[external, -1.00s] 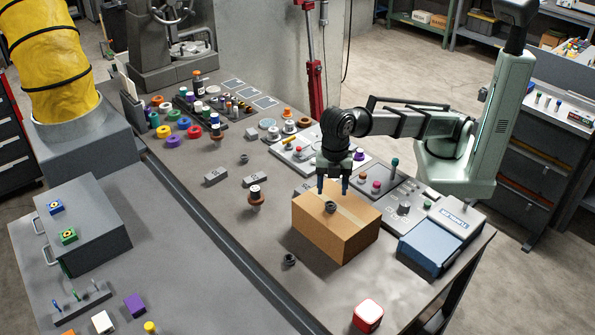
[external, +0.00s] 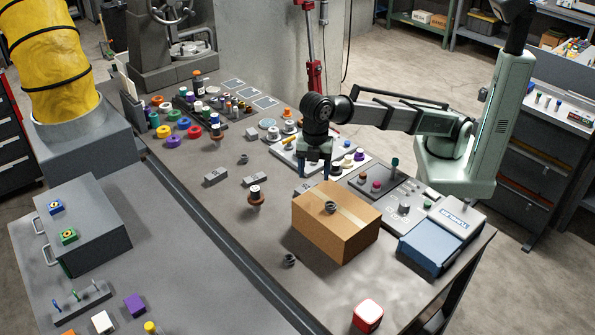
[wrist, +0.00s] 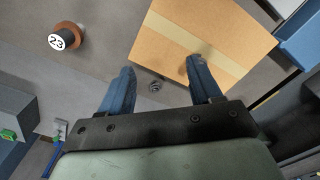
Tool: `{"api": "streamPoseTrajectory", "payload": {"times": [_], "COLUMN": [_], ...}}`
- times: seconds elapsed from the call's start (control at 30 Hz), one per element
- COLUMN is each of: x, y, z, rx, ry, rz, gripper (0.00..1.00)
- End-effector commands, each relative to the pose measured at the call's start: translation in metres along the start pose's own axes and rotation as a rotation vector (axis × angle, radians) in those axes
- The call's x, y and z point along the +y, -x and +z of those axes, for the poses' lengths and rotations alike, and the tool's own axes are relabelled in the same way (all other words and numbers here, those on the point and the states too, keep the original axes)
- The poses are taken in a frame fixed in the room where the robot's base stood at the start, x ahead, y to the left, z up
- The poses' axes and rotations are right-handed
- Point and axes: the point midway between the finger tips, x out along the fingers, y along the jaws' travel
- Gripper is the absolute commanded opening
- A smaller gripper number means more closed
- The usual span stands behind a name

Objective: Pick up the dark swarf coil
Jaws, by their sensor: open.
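A small dark coil (external: 330,207) rests on top of the cardboard box (external: 345,238). A second dark coil (external: 290,259) lies on the bench at the box's near left; it shows in the wrist view (wrist: 156,86), between and beyond my fingers. The two look alike, so I cannot tell which is the swarf coil. My gripper (external: 314,172) is open and empty, fingers down, apart from both coils. In the wrist view, the right finger overlaps the box and partly hides a dark spot by its tip.
A control panel (external: 405,206) and a blue-lidded case (external: 430,247) stand to the right. A red-and-white block (external: 367,315) is in front. Bench around the near coil is clear.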

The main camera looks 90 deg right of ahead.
Motion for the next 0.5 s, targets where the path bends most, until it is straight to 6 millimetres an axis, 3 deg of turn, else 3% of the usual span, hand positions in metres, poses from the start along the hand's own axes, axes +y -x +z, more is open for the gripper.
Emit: {"api": "streamPoseTrajectory", "payload": {"times": [0.03,0.2,0.5], "x": [0.018,0.069,0.137], "y": [-0.002,-0.009,-0.027], "z": [0.017,0.072,0.181], "rx": [-0.002,-0.008,-0.016], "ry": [-0.034,-0.136,-0.313], "rz": [-0.002,-0.008,-0.025], "gripper": [0.64,0.64,0.64]}}
